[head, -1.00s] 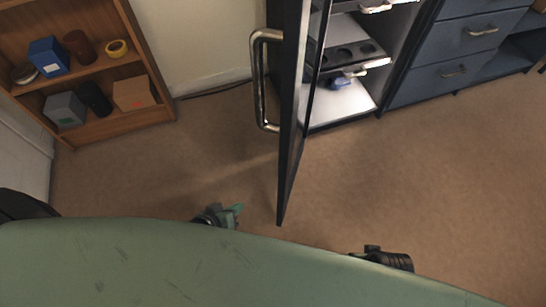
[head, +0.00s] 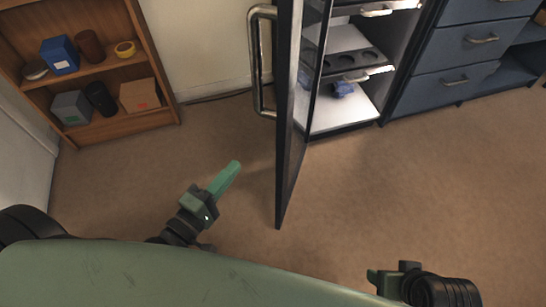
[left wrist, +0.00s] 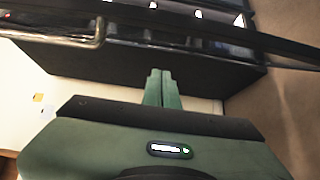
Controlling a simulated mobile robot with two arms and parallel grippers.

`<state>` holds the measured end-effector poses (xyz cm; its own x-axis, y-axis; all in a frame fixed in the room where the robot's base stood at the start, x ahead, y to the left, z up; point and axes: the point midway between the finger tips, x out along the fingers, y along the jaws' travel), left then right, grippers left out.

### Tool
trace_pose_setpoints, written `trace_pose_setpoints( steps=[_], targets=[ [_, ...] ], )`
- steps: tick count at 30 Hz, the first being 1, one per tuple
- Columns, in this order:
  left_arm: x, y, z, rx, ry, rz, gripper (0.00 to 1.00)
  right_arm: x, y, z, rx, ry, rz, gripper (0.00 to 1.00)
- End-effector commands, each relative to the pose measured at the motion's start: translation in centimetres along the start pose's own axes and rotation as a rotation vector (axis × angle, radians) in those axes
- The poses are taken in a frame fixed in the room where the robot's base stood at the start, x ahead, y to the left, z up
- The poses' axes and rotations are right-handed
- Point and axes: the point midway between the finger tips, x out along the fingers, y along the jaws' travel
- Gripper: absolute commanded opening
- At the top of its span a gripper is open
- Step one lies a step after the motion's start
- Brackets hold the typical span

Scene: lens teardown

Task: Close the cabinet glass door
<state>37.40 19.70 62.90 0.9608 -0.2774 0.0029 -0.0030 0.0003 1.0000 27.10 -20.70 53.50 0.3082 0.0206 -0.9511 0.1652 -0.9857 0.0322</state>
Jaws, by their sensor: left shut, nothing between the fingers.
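The cabinet glass door (head: 291,120) stands open in the head view, seen nearly edge-on, with its dark frame jutting out from the cabinet (head: 345,110). A metal bar handle (head: 256,62) is on the door's left face. My left gripper (head: 234,168) is shut and empty, left of the door's lower end and apart from it in the picture. In the left wrist view its shut fingers (left wrist: 161,88) point at the dark door frame, with the handle (left wrist: 85,38) to the upper left. My right gripper (head: 374,277) shows partly at the bottom right; its jaws are unclear.
A wooden shelf (head: 90,88) with boxes and cylinders stands at the back left. Blue drawers (head: 445,85) stand right of the cabinet. A blue item (head: 342,89) lies on the cabinet's lower shelf. The brown floor (head: 400,180) around the door is clear.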

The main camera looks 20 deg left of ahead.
Motion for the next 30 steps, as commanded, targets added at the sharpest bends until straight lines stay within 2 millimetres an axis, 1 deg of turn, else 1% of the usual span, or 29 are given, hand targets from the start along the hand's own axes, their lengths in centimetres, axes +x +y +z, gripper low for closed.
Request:
trace_pose_setpoints(
  steps=[4,7,18,21,24,30],
  targets=[
    [0.9,0.1,-0.1,0.000,0.003,0.005,0.00,0.0,0.0,0.0,0.000,0.001,0.000,0.65],
    [2.3,0.1,-0.1,0.000,0.003,0.005,0.00,0.1,0.0,0.0,0.000,0.001,0.000,0.65],
    [10.2,0.1,-0.1,0.000,0.002,0.005,0.00,0.4,0.0,0.1,0.000,0.000,0.000,0.65],
    [10.4,0.0,1.5,-0.004,0.001,0.000,0.00,0.4,0.0,0.1,0.000,0.000,0.000,0.65],
    [10.7,-0.1,2.6,0.000,0.001,0.000,0.00,0.4,0.0,0.1,0.000,0.000,0.000,0.65],
    [11.0,0.0,3.8,0.003,0.000,0.000,0.00,0.5,0.0,0.1,0.000,0.001,0.000,0.65]
  ],
)
